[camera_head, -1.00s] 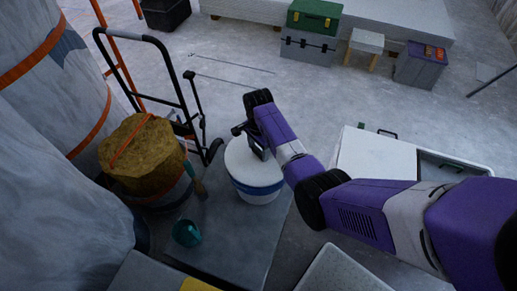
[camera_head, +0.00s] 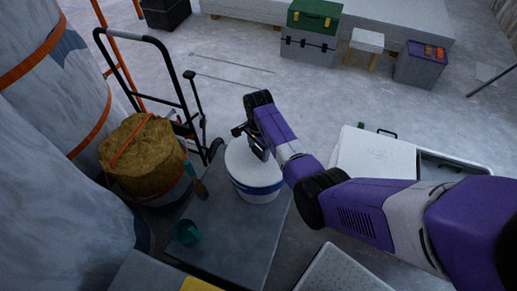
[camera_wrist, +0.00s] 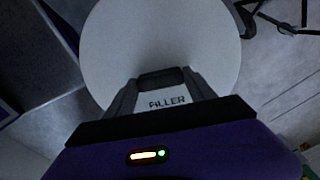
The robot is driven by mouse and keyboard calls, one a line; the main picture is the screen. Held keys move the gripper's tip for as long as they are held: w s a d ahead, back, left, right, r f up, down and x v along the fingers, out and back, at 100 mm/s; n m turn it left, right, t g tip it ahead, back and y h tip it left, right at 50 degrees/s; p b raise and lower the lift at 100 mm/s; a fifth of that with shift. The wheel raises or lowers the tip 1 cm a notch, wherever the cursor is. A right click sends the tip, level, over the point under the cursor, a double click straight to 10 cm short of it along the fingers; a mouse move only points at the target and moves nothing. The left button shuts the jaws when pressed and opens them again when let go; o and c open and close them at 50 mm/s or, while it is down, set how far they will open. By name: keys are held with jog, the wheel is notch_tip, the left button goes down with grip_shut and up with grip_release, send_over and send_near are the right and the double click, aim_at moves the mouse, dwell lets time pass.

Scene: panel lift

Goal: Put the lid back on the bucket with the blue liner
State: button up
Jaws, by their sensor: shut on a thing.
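A round white lid (camera_head: 240,158) lies level over the top of a white bucket (camera_head: 262,198) with a blue band, on a grey platform. The lid covers the opening, and the inside is hidden. Whether the rim touches all around cannot be told. My gripper (camera_head: 259,152) is above the lid at its middle. In the wrist view, the lid (camera_wrist: 160,40) fills the upper middle and bears the word FILLER. There my gripper (camera_wrist: 162,84) is shut on the lid's dark handle.
A tub with a lumpy yellow-brown top (camera_head: 140,150) and a black hand truck (camera_head: 160,75) stand left of the bucket. A teal cup (camera_head: 187,233) sits on the platform (camera_head: 235,240) in front. A white chest (camera_head: 375,160) is at the right.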

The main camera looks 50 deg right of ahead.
jog(key=o, duration=1.6)
jog(key=shift+o, duration=1.1)
jog(key=shift+r+p, duration=3.55)
